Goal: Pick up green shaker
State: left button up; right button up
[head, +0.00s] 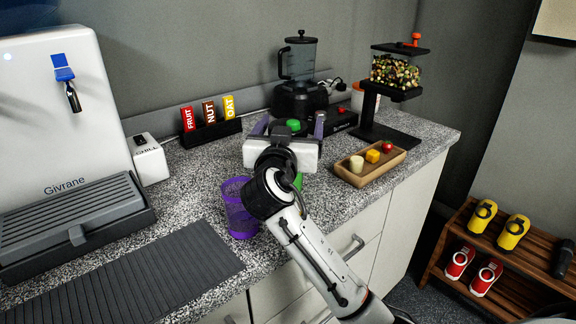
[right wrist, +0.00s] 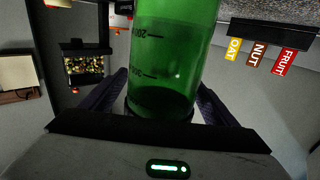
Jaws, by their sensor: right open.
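The green shaker (head: 293,125) stands on the granite counter, mostly hidden behind my right gripper (head: 289,129). Its green top shows above the gripper and a bit of green shows below. In the right wrist view the translucent green shaker (right wrist: 172,60), with dark measuring marks, fills the middle between the two dark fingers. My right gripper is open around it, one finger on each side. I cannot tell whether either finger touches it. My left gripper is not in view.
A purple cup (head: 240,212) stands near the counter's front edge, left of my right arm. A wooden tray (head: 352,180) with small food pieces lies to the right. A bar rack (head: 211,132), blender (head: 300,75) and dispenser (head: 385,130) stand behind. A dark mat (head: 150,275) lies front left.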

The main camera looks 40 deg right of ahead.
jog(key=c, duration=1.7)
